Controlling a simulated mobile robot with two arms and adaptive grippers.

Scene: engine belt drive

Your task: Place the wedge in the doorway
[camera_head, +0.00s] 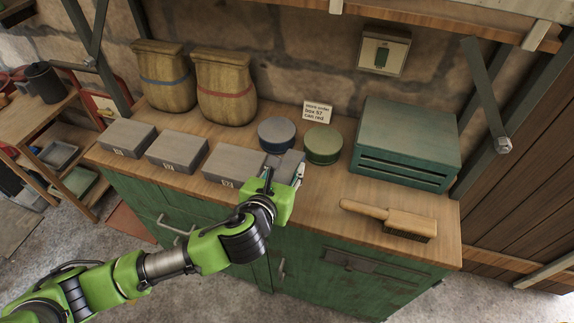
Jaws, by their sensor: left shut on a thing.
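My left gripper (285,176) is over the middle of the workbench, near its front edge. It is shut on a grey block (291,160), which is partly hidden by the fingers. I cannot tell whether this block is a wedge, or whether it touches the bench top. No other thing in view is clearly a wedge. Brown wooden planks (528,165) stand at the right edge; I cannot tell whether they belong to a door or doorway. My right gripper is not in view.
The green workbench (330,205) carries several grey boxes (176,150), two sacks (224,88), a blue tin (276,133), a green tin (323,145), a green slatted box (405,140) and a brush (392,216). A sign (317,112) stands behind the tins. Concrete floor lies in front.

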